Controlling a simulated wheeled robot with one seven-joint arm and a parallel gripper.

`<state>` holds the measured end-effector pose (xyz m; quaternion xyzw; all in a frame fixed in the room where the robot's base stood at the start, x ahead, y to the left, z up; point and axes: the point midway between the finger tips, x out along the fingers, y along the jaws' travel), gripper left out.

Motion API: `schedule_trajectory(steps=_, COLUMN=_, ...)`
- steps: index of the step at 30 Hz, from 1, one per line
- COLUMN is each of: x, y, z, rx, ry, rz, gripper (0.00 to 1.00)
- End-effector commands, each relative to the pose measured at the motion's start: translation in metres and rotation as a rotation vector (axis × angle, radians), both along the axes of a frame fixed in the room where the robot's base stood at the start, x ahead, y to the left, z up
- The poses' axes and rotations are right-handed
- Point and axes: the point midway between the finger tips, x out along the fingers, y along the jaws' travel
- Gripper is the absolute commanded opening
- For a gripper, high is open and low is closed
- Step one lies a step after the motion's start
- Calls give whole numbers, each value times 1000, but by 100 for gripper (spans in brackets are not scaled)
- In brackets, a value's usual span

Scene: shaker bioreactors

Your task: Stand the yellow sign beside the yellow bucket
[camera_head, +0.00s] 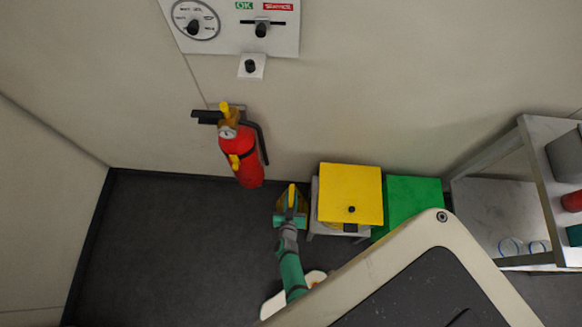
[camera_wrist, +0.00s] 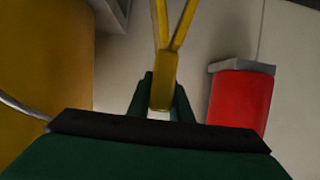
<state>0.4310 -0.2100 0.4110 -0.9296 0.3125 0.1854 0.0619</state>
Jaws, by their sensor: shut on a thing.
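The yellow sign (camera_head: 291,196) is in my gripper (camera_head: 290,212), just left of the yellow bucket (camera_head: 350,188) in the head view. In the wrist view the sign (camera_wrist: 165,75) is a narrow yellow piece that splits into two thin legs toward the top of the picture. My gripper (camera_wrist: 161,103) is shut on its narrow end. The bucket (camera_wrist: 45,70) fills the left side of the wrist view, apart from the sign. Whether the sign touches the floor cannot be told.
A green bin (camera_head: 410,198) stands right of the yellow bucket. A red fire extinguisher (camera_head: 238,152) hangs on the wall, above left of my gripper in the picture. A shelf rack (camera_head: 540,150) stands at the right. The dark floor (camera_head: 180,240) at left is clear.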

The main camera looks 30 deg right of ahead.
Motion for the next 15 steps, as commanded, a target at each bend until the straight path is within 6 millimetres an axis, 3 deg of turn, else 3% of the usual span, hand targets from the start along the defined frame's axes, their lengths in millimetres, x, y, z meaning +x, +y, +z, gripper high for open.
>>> schedule_trajectory(steps=7, x=2, y=0, z=-23, rx=-2, ry=0, rz=2, gripper=0)
schedule_trajectory(steps=15, x=2, y=1, z=-33, rx=-1, ry=-3, rz=3, gripper=0)
